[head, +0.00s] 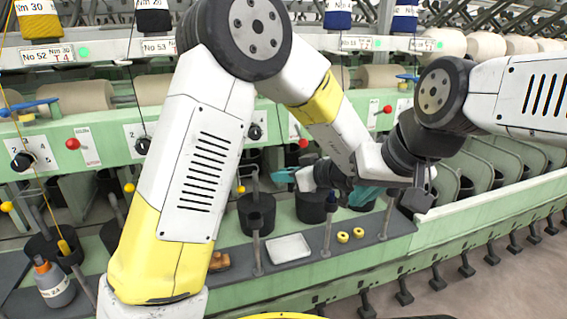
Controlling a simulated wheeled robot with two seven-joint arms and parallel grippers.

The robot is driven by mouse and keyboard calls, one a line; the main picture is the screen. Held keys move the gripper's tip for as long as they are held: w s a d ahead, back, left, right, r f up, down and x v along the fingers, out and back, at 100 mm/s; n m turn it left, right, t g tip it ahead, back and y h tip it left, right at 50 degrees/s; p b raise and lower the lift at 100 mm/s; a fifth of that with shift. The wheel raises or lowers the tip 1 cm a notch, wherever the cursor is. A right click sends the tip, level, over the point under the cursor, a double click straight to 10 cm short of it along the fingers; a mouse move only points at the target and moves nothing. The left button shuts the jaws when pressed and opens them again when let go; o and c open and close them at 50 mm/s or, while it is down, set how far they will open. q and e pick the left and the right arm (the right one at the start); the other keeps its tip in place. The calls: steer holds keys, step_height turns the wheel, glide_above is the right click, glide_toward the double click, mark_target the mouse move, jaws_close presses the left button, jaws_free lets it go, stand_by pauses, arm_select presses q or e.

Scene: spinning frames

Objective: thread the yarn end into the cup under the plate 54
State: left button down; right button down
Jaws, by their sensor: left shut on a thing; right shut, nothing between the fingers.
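Plate 52 (47,54) and plate 53 (160,47) show on the upper rail; plate 54 is hidden behind my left arm. Black cups stand along the lower shelf: one at the left (43,248), one right of my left forearm (257,214), one further right (310,208). I cannot tell which is under plate 54. My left gripper (287,176), with teal fingers, is shut above the cups; the yarn end in it is too fine to make out. My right gripper (367,196) is shut and empty, close beside it, partly covered by the wrists.
A grey bottle (54,285) stands at the left. Thin upright posts (257,240) rise between cups. Yarn bobbins (38,20) hang above. Open floor (500,285) lies at the right.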

arm_select(q)
steer(key=w+a+f, duration=0.1)
steer(key=w+a, duration=0.2)
steer(key=w, duration=0.4)
steer(key=shift+s+a+f, duration=0.1)
steer(key=shift+s+a, duration=0.25)
steer(key=shift+a, duration=0.5)
steer(key=shift+s+a+f, duration=0.15)
steer(key=shift+s+a, duration=0.2)
steer(key=shift+a, duration=0.45)
steer(key=shift+s+a+f, duration=0.1)
steer(key=shift+s+a, duration=0.25)
steer(key=shift+a, duration=0.5)
steer(key=shift+f, duration=0.1)
